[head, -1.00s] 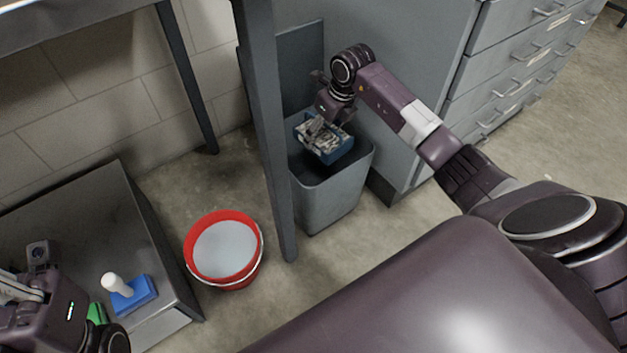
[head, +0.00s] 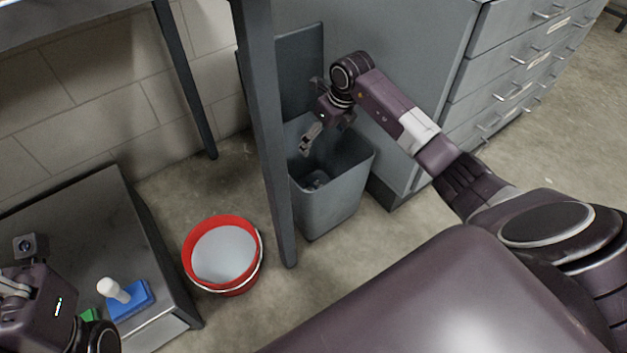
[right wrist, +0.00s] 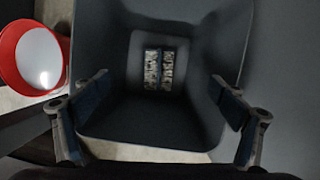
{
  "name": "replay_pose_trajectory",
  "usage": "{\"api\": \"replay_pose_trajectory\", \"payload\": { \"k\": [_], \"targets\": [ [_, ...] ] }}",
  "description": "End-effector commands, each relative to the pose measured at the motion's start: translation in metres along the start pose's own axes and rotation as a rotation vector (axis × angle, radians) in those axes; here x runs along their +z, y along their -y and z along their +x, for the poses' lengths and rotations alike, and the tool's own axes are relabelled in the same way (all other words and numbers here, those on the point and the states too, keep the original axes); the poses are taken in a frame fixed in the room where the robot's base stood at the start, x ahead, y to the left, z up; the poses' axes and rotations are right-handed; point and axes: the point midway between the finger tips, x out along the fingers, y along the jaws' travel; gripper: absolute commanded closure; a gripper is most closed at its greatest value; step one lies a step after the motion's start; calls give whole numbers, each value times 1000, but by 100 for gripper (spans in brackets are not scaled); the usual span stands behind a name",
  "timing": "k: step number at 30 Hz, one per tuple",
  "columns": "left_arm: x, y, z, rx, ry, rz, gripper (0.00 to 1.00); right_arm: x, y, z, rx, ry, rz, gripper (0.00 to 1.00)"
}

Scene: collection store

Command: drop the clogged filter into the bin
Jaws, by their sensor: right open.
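The clogged filter (right wrist: 152,70) lies at the bottom of the grey bin, its dirty pleated face showing in the right wrist view. In the head view it is mostly hidden inside the bin. The bin (head: 335,205) stands on the floor beside the grey cabinet, and its open mouth also shows in the right wrist view (right wrist: 120,118). My right gripper (head: 326,135) is open and empty above the bin's mouth, its fingers spread on both sides in the right wrist view (right wrist: 158,84). My left gripper (head: 38,300) is at the lower left; its fingers do not show clearly.
A dark table leg (head: 268,150) stands just left of the bin. A red bucket (head: 225,284) is on the floor further left. A low dark cabinet (head: 75,225) carries a blue block with a white handle (head: 131,298). The drawer cabinet (head: 425,80) is right of the bin.

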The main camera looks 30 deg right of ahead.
Motion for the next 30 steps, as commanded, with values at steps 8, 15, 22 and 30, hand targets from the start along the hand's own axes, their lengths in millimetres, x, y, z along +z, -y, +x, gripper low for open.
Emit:
{"api": "replay_pose_trajectory", "payload": {
  "k": [8,15,22,30],
  "targets": [
    [0,0,0,0,0,0,100,2,2,-40,-5,5,-2,11],
    [0,0,0,0,0,0,100,1,1,-90,-4,4,-2,11],
    [0,0,0,0,-1,0,100,1,0,-116,-1,2,-1,11],
    [0,0,0,0,-1,0,100,0,0,-120,0,0,0,11]
  ]
}}
